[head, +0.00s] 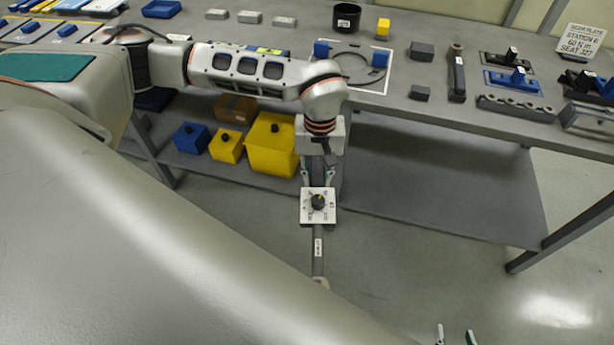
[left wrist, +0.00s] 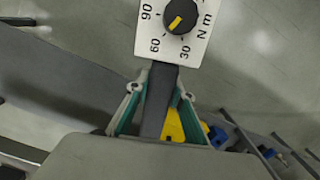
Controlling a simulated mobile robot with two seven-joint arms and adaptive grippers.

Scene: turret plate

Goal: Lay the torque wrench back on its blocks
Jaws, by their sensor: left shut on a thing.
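The torque wrench (head: 318,240) has a dark bar and a white dial plate with a black and yellow knob. My left gripper (head: 318,178) is shut on its bar beside the dial plate. It holds the wrench in the air in front of the bench, with the bar pointing towards me. In the left wrist view the gripper (left wrist: 160,95) has the bar between its fingers, and the dial plate (left wrist: 175,30) reads 30, 60, 90 N m. Two dark grey blocks, one farther back (head: 422,50) and one nearer (head: 420,92), stand apart on the bench. My right gripper (head: 456,338) is open and empty at the bottom edge.
The grey bench (head: 385,108) spans the back. A dark bar-shaped tool (head: 457,75) lies right of the blocks, and a white plate with blue blocks (head: 376,82) lies left. Yellow bins (head: 270,150) stand on the lower shelf. A sign (head: 582,42) stands far right.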

